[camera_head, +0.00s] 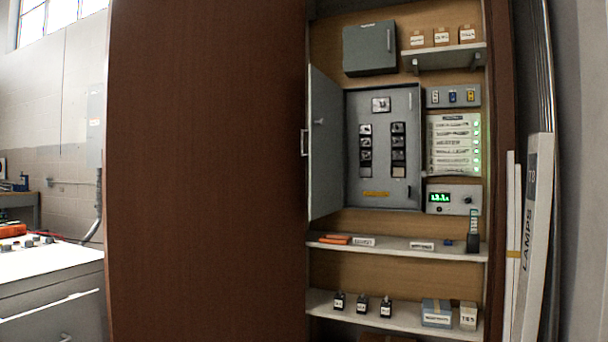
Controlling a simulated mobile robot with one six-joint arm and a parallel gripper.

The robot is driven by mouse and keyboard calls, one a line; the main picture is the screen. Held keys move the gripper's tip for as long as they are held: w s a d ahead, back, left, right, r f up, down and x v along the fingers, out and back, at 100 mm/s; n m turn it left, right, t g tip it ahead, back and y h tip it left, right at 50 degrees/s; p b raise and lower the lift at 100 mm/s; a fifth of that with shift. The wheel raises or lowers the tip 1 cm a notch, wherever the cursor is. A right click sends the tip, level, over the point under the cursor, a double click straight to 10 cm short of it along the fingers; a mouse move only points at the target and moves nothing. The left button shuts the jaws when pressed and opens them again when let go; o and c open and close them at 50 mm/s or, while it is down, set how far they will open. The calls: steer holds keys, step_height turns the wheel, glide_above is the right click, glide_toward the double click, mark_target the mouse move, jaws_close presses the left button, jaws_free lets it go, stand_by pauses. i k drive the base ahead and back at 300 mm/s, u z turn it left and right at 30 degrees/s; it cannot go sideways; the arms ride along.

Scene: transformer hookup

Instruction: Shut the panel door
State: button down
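The panel door (325,145) is a grey metal leaf. It stands open, hinged at the left edge of the grey panel box and swung out to the left. A small latch shows on its inner face. The open panel (384,150) shows two columns of dark breakers or switches, a small module at the top and an orange label near the bottom. A light handle (304,143) shows beside the door's left edge; I cannot tell whether it belongs to the panel door or the brown wooden door. My gripper is not in view.
A large brown wooden door or side (207,170) fills the left-centre. A shelf (398,247) with small items lies just below the panel. A closed grey box (369,48) hangs above. Long cartons (531,240) lean at the right. A white-topped cabinet (50,265) stands at left.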

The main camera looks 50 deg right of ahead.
mark_target(325, 96)
steer(key=u, duration=0.05)
steer(key=i, duration=0.9)
steer(key=z, duration=0.05)
